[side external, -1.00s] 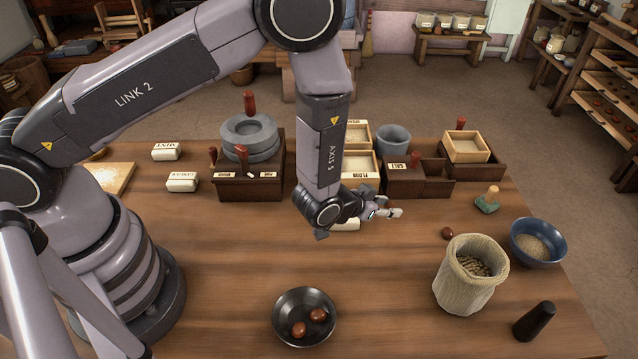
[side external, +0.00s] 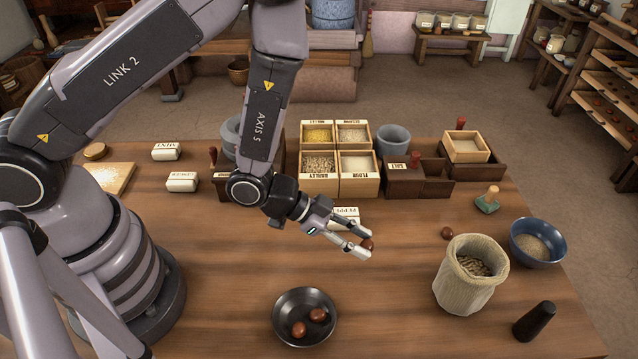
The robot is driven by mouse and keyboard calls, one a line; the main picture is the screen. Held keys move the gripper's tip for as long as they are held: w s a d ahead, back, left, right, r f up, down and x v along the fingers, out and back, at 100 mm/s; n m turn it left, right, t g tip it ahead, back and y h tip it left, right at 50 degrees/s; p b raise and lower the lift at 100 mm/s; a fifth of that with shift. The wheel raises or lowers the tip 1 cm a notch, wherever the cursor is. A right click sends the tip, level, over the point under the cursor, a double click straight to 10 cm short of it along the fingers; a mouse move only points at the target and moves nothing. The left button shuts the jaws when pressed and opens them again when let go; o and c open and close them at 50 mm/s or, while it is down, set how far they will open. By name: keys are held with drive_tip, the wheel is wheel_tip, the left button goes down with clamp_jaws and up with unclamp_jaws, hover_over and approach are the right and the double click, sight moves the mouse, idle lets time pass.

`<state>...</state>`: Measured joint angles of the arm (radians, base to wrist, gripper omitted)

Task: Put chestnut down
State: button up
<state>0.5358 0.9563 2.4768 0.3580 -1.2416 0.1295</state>
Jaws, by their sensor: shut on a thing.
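My gripper (side external: 362,249) is shut on a brown chestnut (side external: 369,244), which shows at the fingertips. The gripper holds it over the middle of the table, in front of the box of grains; whether it clears the table top is hard to tell. Another chestnut (side external: 447,233) lies on the table to the right, just behind the cloth sack. Two more chestnuts (side external: 318,314) lie in a dark round bowl (side external: 278,335) at the front, below and left of my gripper.
Grain boxes (side external: 340,190), a salt box (side external: 398,183) and a grey pot (side external: 393,140) stand behind. The table between bowl and sack is clear.

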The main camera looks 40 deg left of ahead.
drive_tip(key=s+m+g+h, duration=0.1)
drive_tip(key=s+m+g, duration=0.1)
drive_tip(key=m, duration=0.1)
drive_tip(key=s+m+g+h, duration=0.1)
drive_tip(key=s+m+g, duration=0.1)
drive_tip(key=g, duration=0.1)
drive_tip(key=shift+d+m, duration=0.2)
drive_tip(key=shift+m, duration=0.2)
drive_tip(key=s+m+g, duration=0.1)
drive_tip(key=s+a+m+g, duration=0.1)
drive_tip(key=m+g, duration=0.1)
drive_tip(key=s+a+m+g, duration=0.1)
drive_tip(key=shift+s+a+f+m+g, duration=0.1)
drive_tip(key=shift+s+a+m+g, duration=0.15)
drive_tip(key=shift+s+m+g, duration=0.15)
clamp_jaws()
drive_tip(key=shift+s+a+m+g+y, duration=0.3)
drive_tip(key=shift+a+m+g, duration=0.1)
drive_tip(key=shift+g, duration=0.1)
